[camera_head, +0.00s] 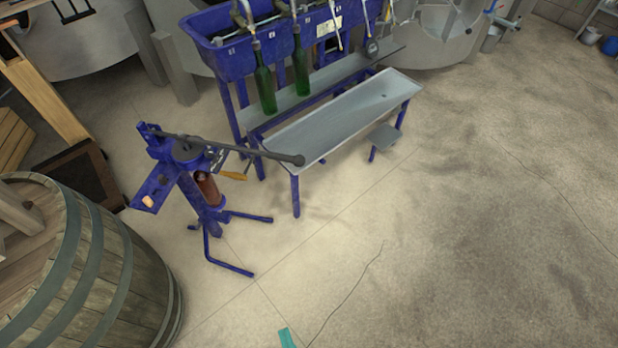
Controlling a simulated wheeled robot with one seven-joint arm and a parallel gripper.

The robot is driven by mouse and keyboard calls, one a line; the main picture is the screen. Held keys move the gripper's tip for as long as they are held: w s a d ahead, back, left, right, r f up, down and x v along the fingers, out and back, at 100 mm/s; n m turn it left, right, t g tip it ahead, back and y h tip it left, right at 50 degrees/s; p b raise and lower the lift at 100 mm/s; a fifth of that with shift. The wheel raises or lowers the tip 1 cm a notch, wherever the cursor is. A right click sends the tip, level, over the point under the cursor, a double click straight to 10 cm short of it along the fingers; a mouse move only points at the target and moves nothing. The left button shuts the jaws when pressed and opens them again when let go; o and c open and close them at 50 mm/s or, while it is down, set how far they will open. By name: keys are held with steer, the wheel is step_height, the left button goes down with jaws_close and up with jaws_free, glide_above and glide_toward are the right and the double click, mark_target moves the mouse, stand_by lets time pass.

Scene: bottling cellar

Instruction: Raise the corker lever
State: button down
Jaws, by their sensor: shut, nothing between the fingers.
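The blue floor corker (187,185) stands on splayed legs at the left of the view. A brown bottle (208,188) stands upright in the corker's frame, below the head. A wooden handle (233,175) sticks out below the lever. My gripper is not in view.
A wooden barrel (85,265) stands close at the lower left. Behind the corker is a blue bottle filler (222,58) with green bottles and a metal tray table (345,115). A small teal piece (287,338) shows at the bottom edge. The floor to the right is clear.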

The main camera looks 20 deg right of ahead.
steer(key=w+d+f+m+t+h, duration=0.2)
steer(key=w+f+m, duration=0.5)
steer(key=w+m, duration=0.15)
steer(key=w+d+f+m+t+h, duration=0.2)
steer(key=w+f+m, duration=0.45)
steer(key=m, duration=0.35)
steer(key=w+d+m+t+h, duration=0.1)
steer(key=w+d+m+h, duration=0.1)
steer(key=w+d+m, duration=0.3)
steer(key=w+d+m+t+h, duration=0.2)
steer(key=w+d+m, duration=0.4)
steer(key=w+m, duration=0.6)
steer(key=shift+w+d+f+t+h, duration=0.25)
steer(key=shift+w+t+h, duration=0.05)
steer(key=shift+w+h, duration=0.35)
